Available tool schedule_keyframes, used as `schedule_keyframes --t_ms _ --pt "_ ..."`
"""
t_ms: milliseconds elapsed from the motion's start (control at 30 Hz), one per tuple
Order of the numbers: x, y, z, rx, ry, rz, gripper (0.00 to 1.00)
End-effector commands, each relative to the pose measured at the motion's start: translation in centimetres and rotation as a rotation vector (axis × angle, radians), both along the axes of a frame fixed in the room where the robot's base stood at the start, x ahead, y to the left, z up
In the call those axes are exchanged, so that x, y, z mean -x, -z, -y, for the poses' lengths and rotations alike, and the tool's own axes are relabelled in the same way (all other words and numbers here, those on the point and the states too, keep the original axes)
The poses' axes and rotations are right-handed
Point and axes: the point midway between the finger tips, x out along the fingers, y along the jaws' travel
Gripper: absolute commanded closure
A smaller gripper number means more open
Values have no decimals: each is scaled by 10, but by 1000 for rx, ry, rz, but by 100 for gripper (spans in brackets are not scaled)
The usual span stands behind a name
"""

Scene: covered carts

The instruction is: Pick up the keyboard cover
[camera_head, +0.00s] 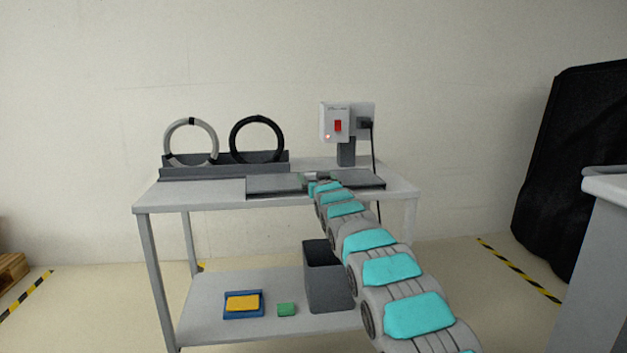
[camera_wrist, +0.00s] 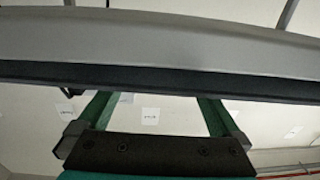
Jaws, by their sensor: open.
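A low, flat grey cover (camera_head: 273,185) lies at the front of the cart's top; I take it for the keyboard cover. A grey panel also shows right of my arm, and the arm hides whether the two are one piece. My gripper (camera_head: 311,177) is at the middle of this grey stretch, small and partly hidden by my arm. In the wrist view, my gripper (camera_wrist: 155,103) has its two green fingers wide apart. A long grey bar (camera_wrist: 160,52), likely the cover's edge, crosses close in front and hides the fingertips. I cannot tell whether they touch it.
The cart top (camera_head: 185,195) also bears a dark rack with a grey ring (camera_head: 167,140) and a black ring (camera_head: 233,138), and a switch box (camera_head: 335,123) with a cable.

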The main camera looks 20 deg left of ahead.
Motion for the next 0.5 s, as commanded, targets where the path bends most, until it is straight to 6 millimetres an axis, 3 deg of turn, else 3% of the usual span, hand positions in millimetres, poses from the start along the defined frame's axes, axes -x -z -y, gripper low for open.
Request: schedule_keyframes --t_ms 500 --pt "-12 1 -7 1 1 -1 0"
